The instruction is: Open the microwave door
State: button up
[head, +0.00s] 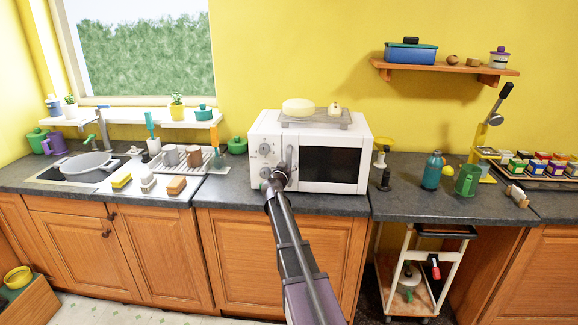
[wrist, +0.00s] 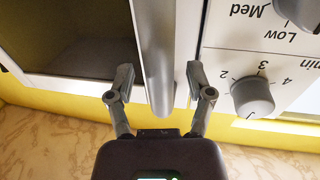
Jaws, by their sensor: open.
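The white microwave (head: 257,137) stands on the dark counter with its door (head: 333,163) shut. Its knobs are on the left of the front, and the dark window is on the right. The upright grey handle (wrist: 156,50) lies between the window and the knobs. My gripper (head: 279,178) is at the microwave front by the lower part of the handle. In the wrist view my gripper (wrist: 160,88) is open, with one finger on each side of the handle. A gap shows on both sides. My gripper hides part of the lower knob area in the head view.
A rack (head: 316,122) with a pale round item and a small jar sits on top of the microwave. A green pot (head: 237,146) stands left of it, and a yellow-topped item (head: 382,150) stands close on the right. The counter directly in front is a narrow strip.

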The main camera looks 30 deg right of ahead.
jog(key=shift+w+d, duration=0.1)
grip_shut()
dwell(0.4)
